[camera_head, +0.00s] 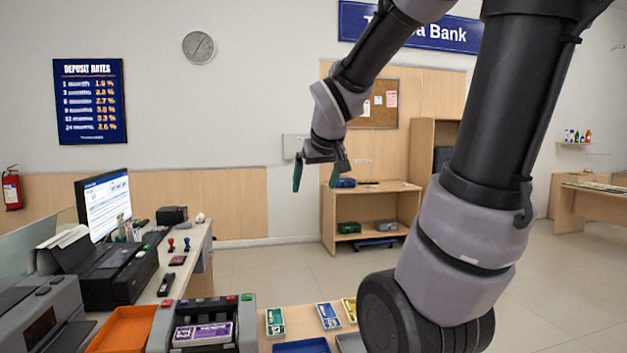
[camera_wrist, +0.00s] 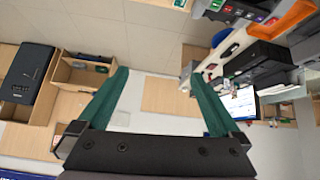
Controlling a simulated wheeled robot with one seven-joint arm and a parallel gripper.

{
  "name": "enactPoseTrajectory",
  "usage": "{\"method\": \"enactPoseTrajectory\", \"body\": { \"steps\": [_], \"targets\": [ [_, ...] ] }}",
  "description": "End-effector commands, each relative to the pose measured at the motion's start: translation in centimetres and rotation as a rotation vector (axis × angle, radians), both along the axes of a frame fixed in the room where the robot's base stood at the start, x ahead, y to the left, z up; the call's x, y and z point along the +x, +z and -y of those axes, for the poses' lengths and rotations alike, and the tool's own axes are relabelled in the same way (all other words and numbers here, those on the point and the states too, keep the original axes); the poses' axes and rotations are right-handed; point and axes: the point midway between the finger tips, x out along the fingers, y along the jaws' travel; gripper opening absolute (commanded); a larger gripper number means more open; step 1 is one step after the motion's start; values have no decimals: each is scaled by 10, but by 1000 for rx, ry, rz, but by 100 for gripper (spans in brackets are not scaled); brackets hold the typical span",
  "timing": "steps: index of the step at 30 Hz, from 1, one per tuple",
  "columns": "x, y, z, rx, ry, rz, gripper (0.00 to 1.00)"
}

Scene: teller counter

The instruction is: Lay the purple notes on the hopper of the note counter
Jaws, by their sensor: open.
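The purple notes (camera_head: 203,333) are a flat banded bundle at the bottom of the head view. They lie on the hopper of the grey note counter (camera_head: 247,325), between its side walls; whether they lie fully flat is too small to tell. My gripper (camera_head: 316,184) is raised in the air, well above and beyond the counter, with its green fingers spread and nothing between them. In the wrist view my gripper (camera_wrist: 160,85) is also open and empty.
Green notes (camera_head: 275,321), blue notes (camera_head: 328,316) and yellow notes (camera_head: 349,309) lie right of the counter, near a blue tray (camera_head: 300,346). An orange tray (camera_head: 123,330) is on its left. A monitor (camera_head: 104,204) stands at left. The floor behind is clear.

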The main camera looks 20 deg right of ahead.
Motion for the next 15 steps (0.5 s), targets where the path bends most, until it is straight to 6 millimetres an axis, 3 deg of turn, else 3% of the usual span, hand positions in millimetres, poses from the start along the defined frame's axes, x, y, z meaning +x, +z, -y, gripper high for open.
{"method": "enactPoseTrajectory", "body": {
  "steps": [1, 3, 6, 10, 15],
  "targets": [
    [-25, 10, -7, 69, -41, -3, 100],
    [-56, 16, -19, 168, -83, -25, 100],
    [-91, 22, -37, 295, -113, -54, 100],
    [-118, 26, -54, 400, -122, -81, 100],
    [-129, 27, -61, 441, -122, -97, 100]
  ]
}}
